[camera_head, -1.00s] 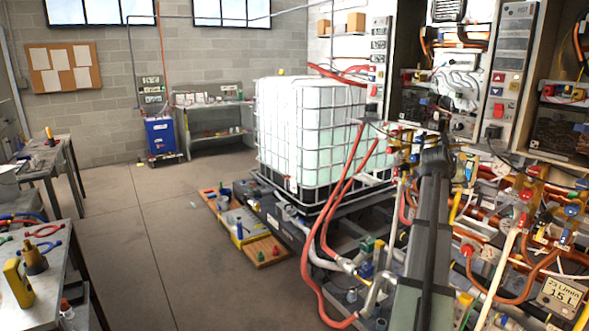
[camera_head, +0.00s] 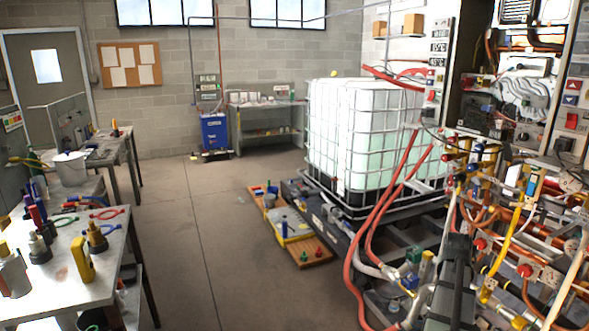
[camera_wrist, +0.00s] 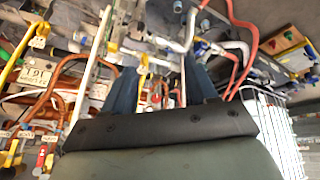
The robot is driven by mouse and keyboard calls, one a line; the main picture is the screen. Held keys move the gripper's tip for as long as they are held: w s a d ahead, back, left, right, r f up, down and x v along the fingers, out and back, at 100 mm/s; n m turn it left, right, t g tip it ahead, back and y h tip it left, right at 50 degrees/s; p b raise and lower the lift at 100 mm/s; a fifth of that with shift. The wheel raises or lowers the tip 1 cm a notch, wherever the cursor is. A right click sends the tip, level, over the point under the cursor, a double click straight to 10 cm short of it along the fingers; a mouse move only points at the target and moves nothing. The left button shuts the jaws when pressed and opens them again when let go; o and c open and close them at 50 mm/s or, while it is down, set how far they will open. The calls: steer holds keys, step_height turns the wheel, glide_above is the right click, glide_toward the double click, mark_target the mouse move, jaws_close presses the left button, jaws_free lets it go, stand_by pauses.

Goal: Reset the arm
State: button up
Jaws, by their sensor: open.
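My gripper (camera_wrist: 160,88) shows in the wrist view with its two dark blue fingers apart and nothing visible between them. Behind the fingers are pipes and valves of the heater assembly, and the view looks tilted. In the head view my dark arm (camera_head: 455,285) reaches up from the bottom edge at the right, in front of the copper and coloured pipework (camera_head: 525,240). I cannot make out the fingers in the head view. Whether the arm touches any pipe is not clear.
A white caged tank (camera_head: 365,135) stands right of centre, with red hoses (camera_head: 385,205) in front. A workbench (camera_head: 65,270) with tools is at the lower left. A blue container (camera_head: 214,133) stands at the back. The floor (camera_head: 180,230) between is clear.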

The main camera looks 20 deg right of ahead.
steer(key=a+f+n+g+y, duration=0.3)
steer(key=a+f+n+y, duration=0.15)
steer(key=a+f, duration=2.7)
steer(key=s+a+f+n+g, duration=0.3)
steer(key=s+a+f, duration=0.4)
steer(key=s+a, duration=0.4)
steer(key=s+a+f+n+g, duration=0.3)
steer(key=s+a+f, duration=0.5)
steer(key=a, duration=0.8)
steer(key=shift+s, duration=1.35)
steer(key=shift+y, duration=0.25)
